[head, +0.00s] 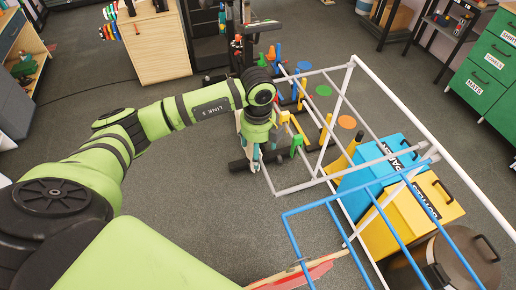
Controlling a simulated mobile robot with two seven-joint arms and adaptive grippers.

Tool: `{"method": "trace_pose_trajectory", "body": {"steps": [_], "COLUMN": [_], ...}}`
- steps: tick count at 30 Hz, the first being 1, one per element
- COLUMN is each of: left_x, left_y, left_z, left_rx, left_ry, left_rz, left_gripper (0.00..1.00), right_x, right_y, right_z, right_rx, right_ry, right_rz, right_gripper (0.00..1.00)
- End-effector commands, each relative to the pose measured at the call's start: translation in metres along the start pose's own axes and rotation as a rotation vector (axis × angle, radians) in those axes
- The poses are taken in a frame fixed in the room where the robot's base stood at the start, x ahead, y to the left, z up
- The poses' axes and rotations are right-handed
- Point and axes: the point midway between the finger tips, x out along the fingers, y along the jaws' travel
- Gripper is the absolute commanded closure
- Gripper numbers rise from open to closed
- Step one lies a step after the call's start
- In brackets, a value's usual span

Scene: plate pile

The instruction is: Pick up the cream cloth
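I cannot make out a cream cloth anywhere in the head view. My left arm reaches in from the left and bends down at its dark round joint. My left gripper (254,160) hangs low near the middle of the view, beside the left end of a white tube frame. Its fingers are small and partly hidden, so I cannot tell whether they are open or shut, or whether they hold anything. My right gripper is not in view.
The white tube frame (390,117) and a blue tube frame (332,199) cross the right side. Behind them stand a blue bin (372,155) and a yellow bin (440,188). A green drawer cabinet (487,65) is at right. Grey floor (120,75) is open at upper left.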

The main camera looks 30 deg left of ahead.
Motion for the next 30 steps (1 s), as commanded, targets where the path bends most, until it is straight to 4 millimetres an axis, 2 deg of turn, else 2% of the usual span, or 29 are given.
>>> {"method": "trace_pose_trajectory", "body": {"steps": [2, 3, 9, 12, 16, 21, 30], "left_x": [-0.0002, -0.0002, -0.0007, -0.0014, -0.0024, -0.0035, -0.0084], "left_y": [0.0000, 0.0000, -0.0006, -0.0015, -0.0028, -0.0040, -0.0052], "left_z": [-0.0001, -0.0001, 0.0003, 0.0011, 0.0018, 0.0021, 0.0020], "left_rx": [0.000, 0.000, -0.001, -0.002, -0.003, -0.004, -0.003], "left_ry": [0.000, 0.000, -0.001, -0.003, -0.005, -0.006, -0.007], "left_rz": [0.000, 0.000, -0.002, -0.006, -0.011, -0.015, -0.018], "left_gripper": [0.22, 0.26, 0.64, 0.76, 0.88, 0.94, 0.95], "right_x": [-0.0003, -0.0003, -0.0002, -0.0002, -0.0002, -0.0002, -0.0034], "right_y": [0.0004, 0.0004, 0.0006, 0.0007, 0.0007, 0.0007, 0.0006], "right_z": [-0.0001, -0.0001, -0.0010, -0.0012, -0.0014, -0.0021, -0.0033], "right_rx": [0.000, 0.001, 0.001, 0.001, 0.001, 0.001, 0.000], "right_ry": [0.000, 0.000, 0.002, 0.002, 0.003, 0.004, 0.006], "right_rz": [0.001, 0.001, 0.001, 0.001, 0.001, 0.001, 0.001], "right_gripper": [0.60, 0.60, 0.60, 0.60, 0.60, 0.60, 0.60]}}
